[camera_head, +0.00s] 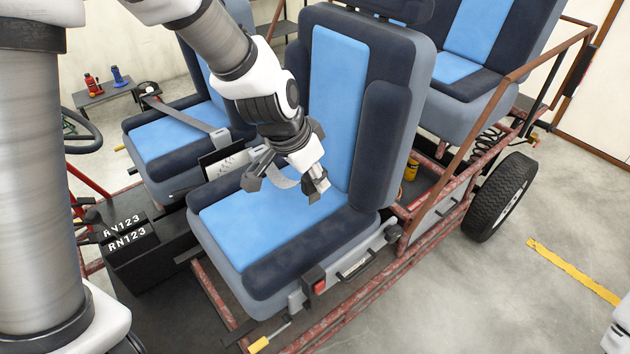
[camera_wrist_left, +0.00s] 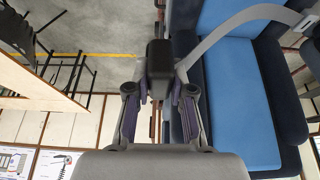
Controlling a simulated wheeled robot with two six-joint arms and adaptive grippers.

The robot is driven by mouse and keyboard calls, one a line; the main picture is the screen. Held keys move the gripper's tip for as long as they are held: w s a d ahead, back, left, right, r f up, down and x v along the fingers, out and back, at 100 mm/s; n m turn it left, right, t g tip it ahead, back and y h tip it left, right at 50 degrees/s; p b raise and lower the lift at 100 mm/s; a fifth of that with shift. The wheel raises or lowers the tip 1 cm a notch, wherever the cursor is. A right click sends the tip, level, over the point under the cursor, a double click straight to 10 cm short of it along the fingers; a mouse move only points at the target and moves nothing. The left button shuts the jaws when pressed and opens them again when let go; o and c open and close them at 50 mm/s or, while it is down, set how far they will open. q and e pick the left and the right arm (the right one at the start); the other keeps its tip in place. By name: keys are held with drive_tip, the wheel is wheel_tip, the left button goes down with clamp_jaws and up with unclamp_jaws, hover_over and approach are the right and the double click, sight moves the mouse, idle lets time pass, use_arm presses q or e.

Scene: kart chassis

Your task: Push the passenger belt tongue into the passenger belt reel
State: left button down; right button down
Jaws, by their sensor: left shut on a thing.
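My left gripper (camera_head: 318,184) hangs over the blue passenger seat (camera_head: 272,218), pointing down and to the right. It is shut on the passenger belt tongue, a dark block (camera_wrist_left: 159,62) at its fingertips in the left wrist view. A grey strap (camera_wrist_left: 235,22) runs from it to the upper right there. The strap also shows as a pale curve (camera_head: 285,182) beside the gripper in the head view. A dark box with a red button (camera_head: 320,286), probably the passenger belt reel, sits low on the seat's near side, apart from the tongue. My right gripper is out of sight.
The seat backrest (camera_head: 345,105) stands behind the gripper. The driver seat (camera_head: 170,140) with its own belt is to the left. Red frame tubes (camera_head: 400,255) and a wheel (camera_head: 498,197) are on the right. Open floor (camera_head: 500,300) lies at the lower right.

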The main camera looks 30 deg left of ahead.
use_arm(q)
drive_tip(key=shift+s+r+p, duration=0.1)
drive_tip(key=shift+r+p, duration=0.25)
drive_tip(key=shift+r, duration=0.4)
drive_tip(key=shift+w+r, duration=0.2)
drive_tip(key=shift+r, duration=0.35)
drive_tip(key=shift+s+r, duration=0.15)
drive_tip(key=shift+r, duration=0.25)
